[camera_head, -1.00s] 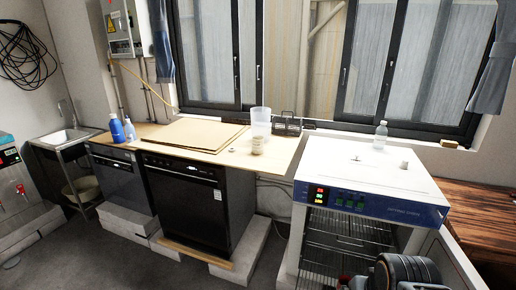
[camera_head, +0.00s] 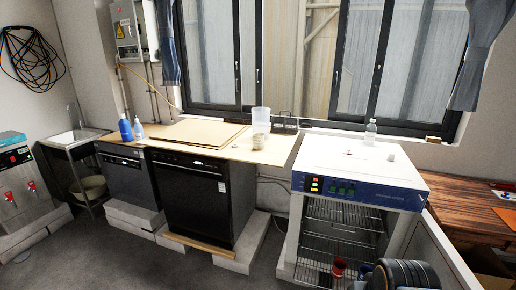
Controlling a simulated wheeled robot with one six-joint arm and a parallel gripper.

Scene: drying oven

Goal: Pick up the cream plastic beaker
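A small cream beaker (camera_head: 260,141) stands on the wooden counter top (camera_head: 228,152), near its right end. A taller translucent container (camera_head: 261,118) stands just behind it, and the two overlap in this view. Nothing is touching the beaker from the front. Part of my dark arm (camera_head: 401,274) shows at the bottom right, well away from the beaker. My gripper's fingertips are not visible.
The white drying oven (camera_head: 362,168) stands right of the counter, with a clear bottle (camera_head: 371,131) on top and a red cup (camera_head: 338,267) low in front. Grey floor (camera_head: 110,255) is open.

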